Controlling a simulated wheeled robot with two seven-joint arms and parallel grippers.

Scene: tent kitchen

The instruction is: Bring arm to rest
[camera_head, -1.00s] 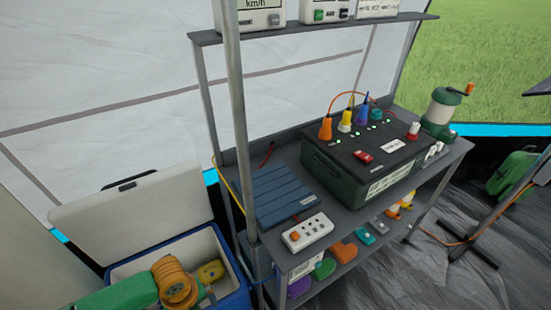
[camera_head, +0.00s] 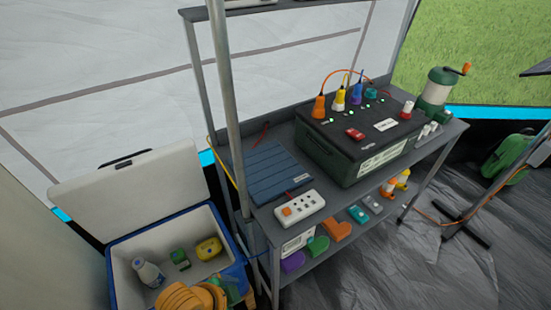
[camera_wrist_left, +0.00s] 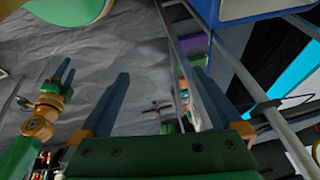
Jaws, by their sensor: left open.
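My left arm's orange wrist (camera_head: 188,297) shows at the bottom edge of the head view, in front of the open blue cooler (camera_head: 118,262). It hides part of the cooler's front. In the left wrist view my left gripper (camera_wrist_left: 160,88) is open, with its two blue fingers wide apart and nothing between them. My right gripper (camera_wrist_left: 62,78) shows small at the left of that view, with blue fingers on an orange and green arm. Whether it is open or shut is unclear.
The cooler holds a white bottle (camera_head: 148,273), a green item (camera_head: 180,258) and a yellow item (camera_head: 208,249). A grey rack (camera_head: 262,212) beside it bears a dark power box (camera_head: 360,135), a blue panel (camera_head: 270,185) and a white power strip (camera_head: 300,208). A metal pole (camera_head: 226,110) stands in front.

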